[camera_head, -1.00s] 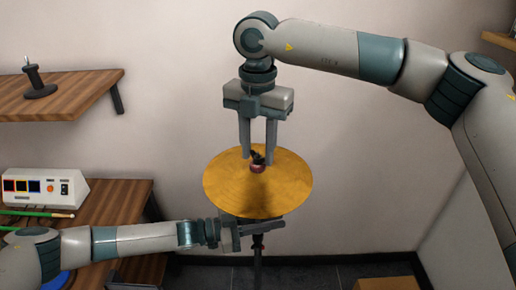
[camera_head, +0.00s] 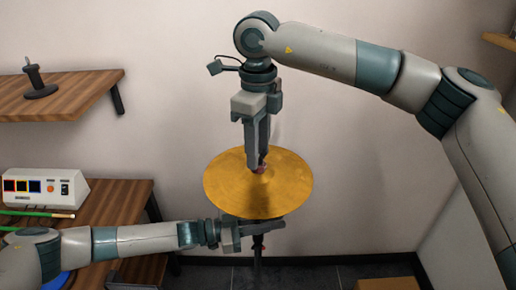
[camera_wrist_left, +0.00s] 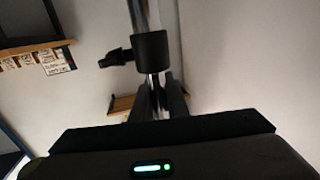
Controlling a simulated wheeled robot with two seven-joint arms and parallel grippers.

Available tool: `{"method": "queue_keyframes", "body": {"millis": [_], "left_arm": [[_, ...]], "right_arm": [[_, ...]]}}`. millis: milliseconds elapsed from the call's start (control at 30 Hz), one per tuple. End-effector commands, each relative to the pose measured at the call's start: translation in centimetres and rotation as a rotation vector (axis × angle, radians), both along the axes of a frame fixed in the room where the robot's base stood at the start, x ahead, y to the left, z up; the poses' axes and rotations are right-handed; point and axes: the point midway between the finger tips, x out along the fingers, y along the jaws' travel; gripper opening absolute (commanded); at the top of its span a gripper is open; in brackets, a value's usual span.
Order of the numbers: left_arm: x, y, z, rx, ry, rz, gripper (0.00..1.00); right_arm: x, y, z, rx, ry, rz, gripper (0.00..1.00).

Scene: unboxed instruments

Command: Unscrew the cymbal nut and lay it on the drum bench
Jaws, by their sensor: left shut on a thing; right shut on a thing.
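The golden cymbal (camera_head: 225,190) sits tilted toward me on its upright stand (camera_head: 258,262). My right gripper (camera_head: 258,167) points down over the cymbal's centre, shut on the dark cymbal nut (camera_head: 263,157). Its fingers hide most of the nut. A reddish washer shows just below the fingertips. My left gripper (camera_head: 262,226) reaches in level from the left, below the cymbal, shut on the stand. In the left wrist view the stand's pole (camera_wrist_left: 139,15) runs down between the fingers, with a black collar (camera_wrist_left: 151,47) and side knob beyond.
A wooden bench (camera_head: 120,205) at the left holds a white control box (camera_head: 45,187) and a green stick. A wooden shelf (camera_head: 85,90) above it bears a dark peg on a round base. A tan wooden top (camera_head: 385,284) shows at the bottom right.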

Motion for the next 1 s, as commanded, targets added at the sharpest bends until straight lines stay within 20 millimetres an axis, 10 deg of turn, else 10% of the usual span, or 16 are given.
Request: {"method": "queue_keyframes", "body": {"millis": [1000], "left_arm": [[0.23, 0.11, 0.32, -0.002, -0.004, 0.003, 0.00]], "right_arm": [[0.06, -0.11, 0.15, -0.002, 0.000, 1.566, 0.06]]}}
